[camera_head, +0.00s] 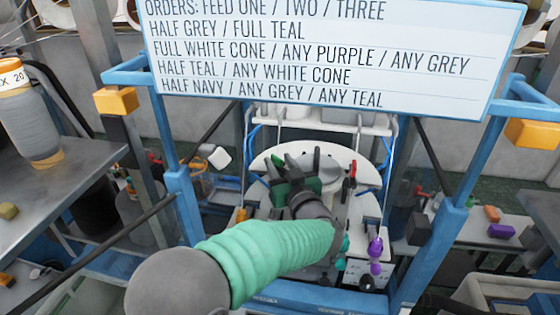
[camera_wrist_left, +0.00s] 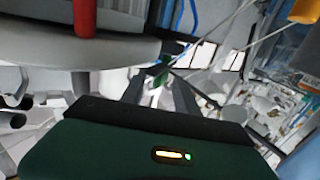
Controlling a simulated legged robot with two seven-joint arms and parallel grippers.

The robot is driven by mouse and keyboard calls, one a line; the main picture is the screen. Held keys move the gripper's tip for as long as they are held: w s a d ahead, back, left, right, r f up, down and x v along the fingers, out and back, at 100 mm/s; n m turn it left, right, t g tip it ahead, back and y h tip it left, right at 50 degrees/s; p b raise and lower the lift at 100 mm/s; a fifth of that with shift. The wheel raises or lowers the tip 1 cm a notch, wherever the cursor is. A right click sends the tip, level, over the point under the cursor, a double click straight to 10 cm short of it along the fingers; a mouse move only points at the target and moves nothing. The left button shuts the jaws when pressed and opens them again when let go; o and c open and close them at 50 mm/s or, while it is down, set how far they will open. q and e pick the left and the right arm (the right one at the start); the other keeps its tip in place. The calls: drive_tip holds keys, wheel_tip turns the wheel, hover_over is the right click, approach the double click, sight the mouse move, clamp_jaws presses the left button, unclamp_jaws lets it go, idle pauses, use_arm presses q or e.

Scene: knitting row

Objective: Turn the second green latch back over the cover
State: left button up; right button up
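My left arm in its green sleeve reaches up the middle of the head view to the round white cover (camera_head: 345,171). My left gripper (camera_head: 301,163) is over the cover, its dark fingers apart. In the left wrist view the two fingers (camera_wrist_left: 160,90) also stand apart. A small green piece (camera_wrist_left: 161,76) shows between or beyond their tips; it may be a green latch, but I cannot tell whether it is touched. A red upright piece (camera_head: 351,170) stands on the cover's right; a red piece also shows in the left wrist view (camera_wrist_left: 85,18). The gripper hides part of the cover.
A blue frame post (camera_head: 184,205) stands left of the cover and another (camera_head: 436,245) right of it. An order board (camera_head: 330,50) hangs above. Purple (camera_head: 375,250) and teal pieces (camera_head: 344,244) are at the machine's right front. A grey cone (camera_head: 28,115) stands on the left shelf.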

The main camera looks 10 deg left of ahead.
use_arm(q)
clamp_jaws()
idle(1.4)
unclamp_jaws()
drive_tip(key=shift+d, duration=0.1)
drive_tip(key=b+v, duration=0.5)
drive_tip(key=v, duration=1.1)
drive_tip(key=shift+s+d, duration=0.3)
drive_tip(key=shift+f, duration=0.1)
